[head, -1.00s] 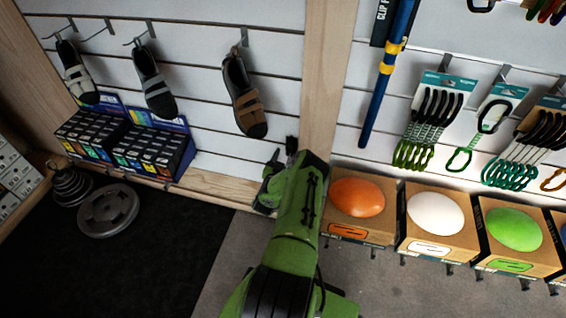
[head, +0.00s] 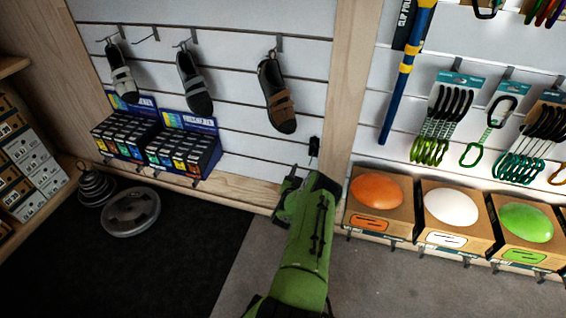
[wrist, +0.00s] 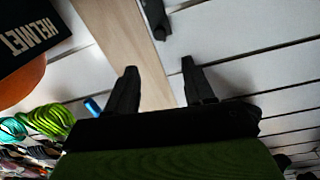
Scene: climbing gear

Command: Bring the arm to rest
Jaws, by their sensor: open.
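My green arm (head: 305,240) rises from the bottom of the head view, in front of the lower wall and the grey floor. My gripper (wrist: 160,85) shows in the wrist view with its two black fingers well apart and nothing between them. Slatted wall and a wooden post (wrist: 125,45) lie beyond the fingers. In the head view the fingers are mostly hidden by the arm, so I cannot tell their exact distance from the wall.
Boxes with an orange helmet (head: 376,191), a white helmet (head: 451,206) and a green helmet (head: 525,222) stand right of the arm. Several shoes (head: 277,95) hang above left. Small boxes (head: 183,150) and a weight plate (head: 131,211) are farther left.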

